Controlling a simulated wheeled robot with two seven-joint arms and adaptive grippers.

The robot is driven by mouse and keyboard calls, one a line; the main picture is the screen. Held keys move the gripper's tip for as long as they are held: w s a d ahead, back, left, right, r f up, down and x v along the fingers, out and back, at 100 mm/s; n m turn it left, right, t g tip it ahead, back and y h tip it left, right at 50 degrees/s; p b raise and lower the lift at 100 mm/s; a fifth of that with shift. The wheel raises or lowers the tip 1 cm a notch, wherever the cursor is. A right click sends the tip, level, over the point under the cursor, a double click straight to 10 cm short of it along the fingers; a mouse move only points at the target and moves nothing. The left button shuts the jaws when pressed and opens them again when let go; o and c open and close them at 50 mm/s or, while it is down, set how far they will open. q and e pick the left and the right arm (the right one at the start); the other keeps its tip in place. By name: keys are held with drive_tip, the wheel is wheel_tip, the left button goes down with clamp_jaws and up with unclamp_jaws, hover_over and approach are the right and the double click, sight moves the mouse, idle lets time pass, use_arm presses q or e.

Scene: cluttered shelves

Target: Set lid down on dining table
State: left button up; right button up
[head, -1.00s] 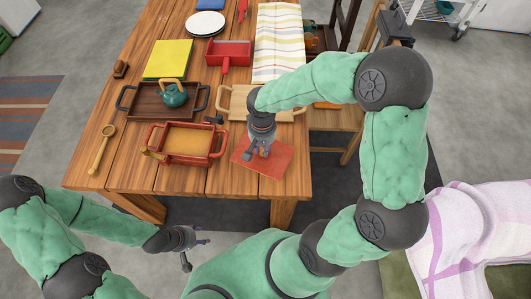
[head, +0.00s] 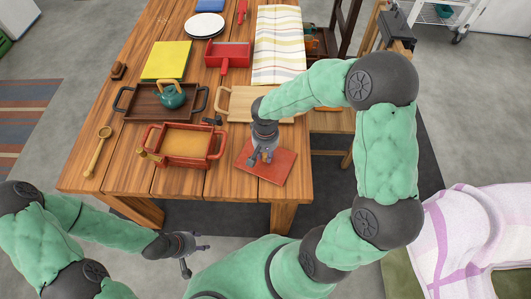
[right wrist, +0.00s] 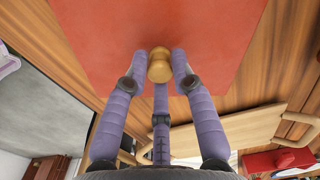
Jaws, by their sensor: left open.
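The lid is a flat red square plate (head: 280,168) with a round wooden knob, at the front right of the dining table (head: 225,180). It lies level on or just above the wood; I cannot tell which. My right gripper (head: 262,158) points down over it. In the right wrist view the fingers of my right gripper (right wrist: 160,68) close around the wooden knob (right wrist: 159,66), and the red plate (right wrist: 90,35) spreads beneath them. My left gripper (head: 197,256) is open and empty, in front of the table's near edge.
A dark tray (head: 136,102) with a teal kettle (head: 171,94) and a light wooden tray (head: 241,100) lie behind. A wooden spoon (head: 97,152) lies at the left. Bare wood shows around the lid.

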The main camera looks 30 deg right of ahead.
sight(265, 155)
drive_tip(key=shift+o, duration=0.9)
drive_tip(key=shift+r, duration=0.1)
drive_tip(key=shift+r+p, duration=0.25)
drive_tip(key=shift+p, duration=0.05)
wheel_tip(265, 155, up, 12)
drive_tip(key=p, duration=0.4)
drive_tip(key=shift+f, duration=0.15)
